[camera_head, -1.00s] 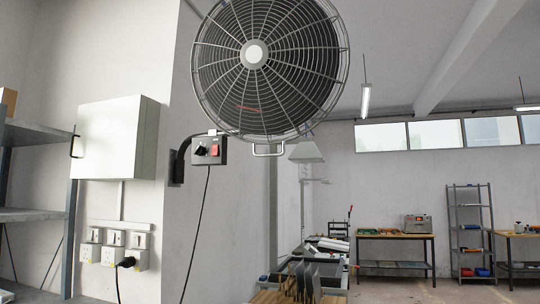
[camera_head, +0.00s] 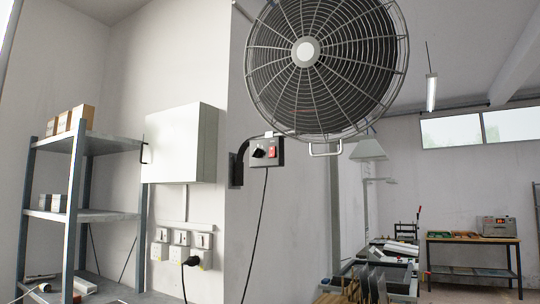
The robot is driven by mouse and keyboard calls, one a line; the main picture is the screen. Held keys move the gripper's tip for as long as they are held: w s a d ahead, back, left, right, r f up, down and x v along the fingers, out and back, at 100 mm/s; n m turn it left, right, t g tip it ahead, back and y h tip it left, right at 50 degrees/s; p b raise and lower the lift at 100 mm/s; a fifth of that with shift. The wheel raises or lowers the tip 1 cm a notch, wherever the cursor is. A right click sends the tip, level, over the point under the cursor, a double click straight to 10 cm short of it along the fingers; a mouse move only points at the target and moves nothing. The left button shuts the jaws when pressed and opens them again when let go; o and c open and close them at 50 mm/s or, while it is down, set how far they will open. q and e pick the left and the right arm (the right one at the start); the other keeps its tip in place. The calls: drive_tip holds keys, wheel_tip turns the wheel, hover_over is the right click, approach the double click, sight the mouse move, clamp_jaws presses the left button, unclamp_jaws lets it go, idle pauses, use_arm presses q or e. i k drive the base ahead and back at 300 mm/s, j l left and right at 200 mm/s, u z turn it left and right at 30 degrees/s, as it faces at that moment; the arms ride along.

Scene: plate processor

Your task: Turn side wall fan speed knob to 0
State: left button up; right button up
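The wall fan (camera_head: 322,66) hangs at the top centre, a round wire cage with a pale hub. The knob's pointer setting is too small to read. Neither of my grippers shows in the view.
A pale wall cabinet (camera_head: 180,143) with a black handle is left of the fan. Sockets with a black plug (camera_head: 191,261) are below it. Grey shelving (camera_head: 105,216) stands at the left. A workbench (camera_head: 472,260) stands at the far right.

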sight(256, 153)
drive_tip(key=i+j+z, duration=0.4)
drive_tip(key=i+j, duration=0.4)
